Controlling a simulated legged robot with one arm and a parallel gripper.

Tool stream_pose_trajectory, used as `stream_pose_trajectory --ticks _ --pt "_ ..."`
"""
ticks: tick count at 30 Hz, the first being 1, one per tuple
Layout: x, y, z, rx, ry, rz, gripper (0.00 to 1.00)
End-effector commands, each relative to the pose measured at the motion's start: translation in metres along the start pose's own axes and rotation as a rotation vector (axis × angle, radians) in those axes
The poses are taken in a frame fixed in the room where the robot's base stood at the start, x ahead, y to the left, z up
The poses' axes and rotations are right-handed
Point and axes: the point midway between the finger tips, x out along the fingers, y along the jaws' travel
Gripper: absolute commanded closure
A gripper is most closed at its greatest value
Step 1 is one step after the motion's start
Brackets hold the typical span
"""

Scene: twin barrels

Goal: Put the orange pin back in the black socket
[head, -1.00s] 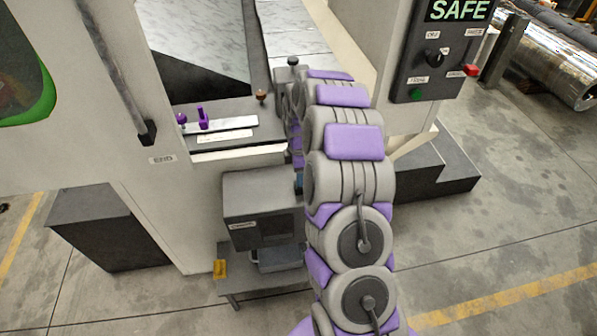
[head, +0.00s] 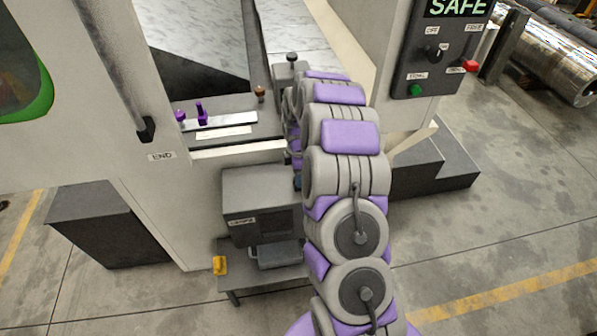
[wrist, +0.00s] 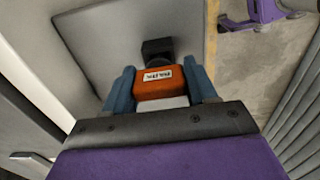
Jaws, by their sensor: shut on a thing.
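The orange pin (wrist: 160,90) has a block-shaped head with a white label. In the wrist view my gripper (wrist: 160,76) is shut on it, with one blue finger on each side. The black socket (wrist: 157,47) is on a grey panel straight beyond the pin. The pin's far end is lined up with the socket and close to it. I cannot tell whether it touches or is inside. In the head view my arm hides the pin and socket, and only a bit of blue shows beside the grey box.
A grey box (head: 260,190) stands left of my arm, above a low shelf with a yellow item (head: 219,265). A ledge with purple knobs (head: 202,113) is above it. A control panel (head: 437,50) reading SAFE is at upper right. Floor is open at lower right.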

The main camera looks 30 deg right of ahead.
Motion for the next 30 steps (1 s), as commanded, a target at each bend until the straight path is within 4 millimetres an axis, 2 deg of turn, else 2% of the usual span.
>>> stream_pose_trajectory --ticks 20,21,30 --pt "0.015 0.000 0.000 0.000 0.000 0.001 0.85" --pt "0.015 0.000 0.000 0.000 0.000 0.001 0.40" --pt "0.015 0.000 0.000 0.000 0.000 0.001 0.13"
